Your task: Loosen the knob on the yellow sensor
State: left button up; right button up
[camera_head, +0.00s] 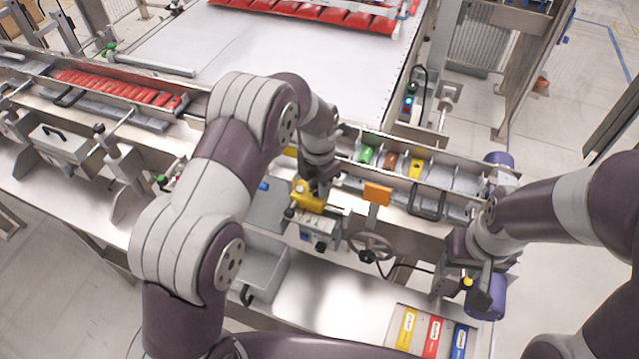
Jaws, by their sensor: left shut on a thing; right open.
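The yellow sensor (307,198) sits on a metal bracket at the near side of the conveyor, in the middle of the head view. My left gripper (320,188) comes down from above at the right side of the sensor. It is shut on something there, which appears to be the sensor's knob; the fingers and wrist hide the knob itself. My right gripper (460,284) is open at the right end of the machine, apart from the sensor, near a purple cylinder.
A handwheel (370,246) and an orange plate (377,193) stand right of the sensor. The conveyor channel behind holds green, brown and yellow packs (415,168). Coloured labels (434,331) lie at front right.

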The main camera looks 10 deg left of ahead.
aim_at(317, 189)
dwell(0.5)
pick_arm(q)
jog(key=o, duration=0.9)
jog(key=shift+s, duration=0.1)
jog(key=shift+c, duration=0.2)
jog(key=shift+o, duration=1)
jog(key=shift+a, duration=0.15)
notch_tip(317, 189, up, 7)
jog(key=shift+r+b, duration=0.15)
jog(key=shift+b, duration=1.1)
notch_tip(317, 189, up, 5)
jog(key=p, duration=0.4)
jog(key=shift+r, duration=0.2)
